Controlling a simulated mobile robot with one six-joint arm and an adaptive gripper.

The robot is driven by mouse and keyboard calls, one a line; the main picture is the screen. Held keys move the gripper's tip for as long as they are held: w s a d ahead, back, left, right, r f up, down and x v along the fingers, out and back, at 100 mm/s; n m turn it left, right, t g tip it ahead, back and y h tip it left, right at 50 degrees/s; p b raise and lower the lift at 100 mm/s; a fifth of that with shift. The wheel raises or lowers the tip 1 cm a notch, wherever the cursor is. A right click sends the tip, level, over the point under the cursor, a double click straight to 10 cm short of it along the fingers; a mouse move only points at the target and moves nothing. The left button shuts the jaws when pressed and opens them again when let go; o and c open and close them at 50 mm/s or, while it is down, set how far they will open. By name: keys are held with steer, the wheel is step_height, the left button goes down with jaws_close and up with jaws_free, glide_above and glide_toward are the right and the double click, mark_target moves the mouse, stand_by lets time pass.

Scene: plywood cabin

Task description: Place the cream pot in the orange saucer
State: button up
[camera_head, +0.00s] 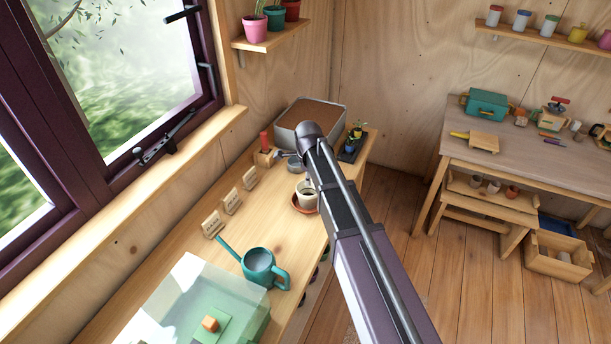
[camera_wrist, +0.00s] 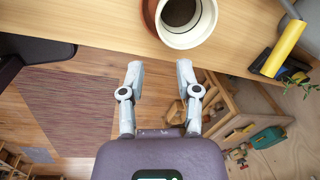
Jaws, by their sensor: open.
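The cream pot (camera_head: 308,189) stands upright on the wooden bench, with dark contents inside it. The orange saucer (camera_head: 299,208) shows around the lower part of the pot, which appears to rest in it. In the wrist view, the pot (camera_wrist: 207,31) is at the top, and a strip of the saucer (camera_wrist: 150,14) shows along its left side. The rest of the saucer is hidden under the pot. My gripper (camera_wrist: 160,70) is open and empty, with its fingertips apart from the pot and short of it. In the head view my arm hides the gripper.
On the bench stand a teal watering can (camera_head: 259,268), several label blocks (camera_head: 231,201), a soil-filled tray (camera_head: 284,124) and a black tray of small plants (camera_head: 354,146). A transparent cover (camera_head: 185,300) is at the near end. Floor lies right of the bench.

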stand_by(0.6)
steer(key=s+d+n+g, duration=0.1)
steer(key=s+d+n, duration=1.6)
steer(key=s+d, duration=0.3)
steer(key=shift+s+d+n+g, duration=0.3)
steer(key=shift+s+d, duration=0.05)
steer(key=shift+d, duration=0.55)
